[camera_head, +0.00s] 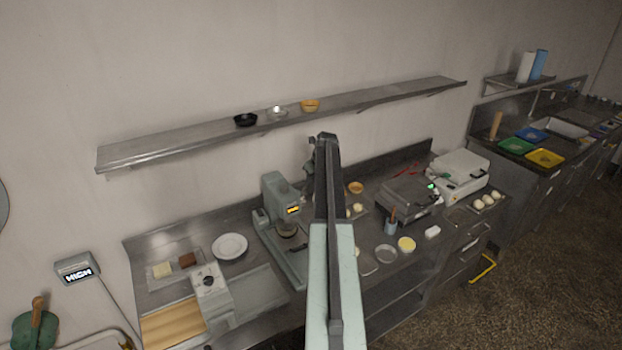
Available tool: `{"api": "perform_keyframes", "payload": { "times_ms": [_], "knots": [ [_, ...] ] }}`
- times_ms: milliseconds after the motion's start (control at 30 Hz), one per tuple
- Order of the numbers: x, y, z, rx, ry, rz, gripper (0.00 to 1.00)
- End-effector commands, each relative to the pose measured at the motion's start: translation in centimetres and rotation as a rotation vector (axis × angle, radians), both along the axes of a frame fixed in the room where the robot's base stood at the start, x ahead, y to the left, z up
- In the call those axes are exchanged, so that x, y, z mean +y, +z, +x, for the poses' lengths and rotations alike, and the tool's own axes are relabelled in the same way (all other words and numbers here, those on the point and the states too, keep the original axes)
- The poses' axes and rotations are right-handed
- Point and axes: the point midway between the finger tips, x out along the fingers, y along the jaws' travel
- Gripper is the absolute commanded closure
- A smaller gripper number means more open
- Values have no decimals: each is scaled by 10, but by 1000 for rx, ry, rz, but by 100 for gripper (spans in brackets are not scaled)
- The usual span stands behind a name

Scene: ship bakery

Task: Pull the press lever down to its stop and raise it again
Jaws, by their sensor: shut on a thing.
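The press (281,206) is a pale grey-green machine with a small lit orange display, standing on the steel counter left of my arm. A round dark part sits under its head, above its base. My arm rises through the middle of the picture and hides the area just right of the press. My gripper (311,166) shows only in part, as a dark shape at the left edge of the arm, up and right of the press head. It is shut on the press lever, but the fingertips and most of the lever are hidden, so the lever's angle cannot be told.
A wall shelf (190,143) with small bowls runs above the counter. A white plate (230,246) and a boxy device (211,293) stand left of the press. Right of my arm are a dark appliance (407,196), a white appliance (460,172) and small bowls.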

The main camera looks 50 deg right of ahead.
Motion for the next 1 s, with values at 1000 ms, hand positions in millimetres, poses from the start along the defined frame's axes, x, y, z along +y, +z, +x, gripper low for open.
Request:
{"api": "perform_keyframes", "payload": {
  "times_ms": [1000],
  "knots": [
    [48,11,-103,1,3,-3,60]
  ]
}}
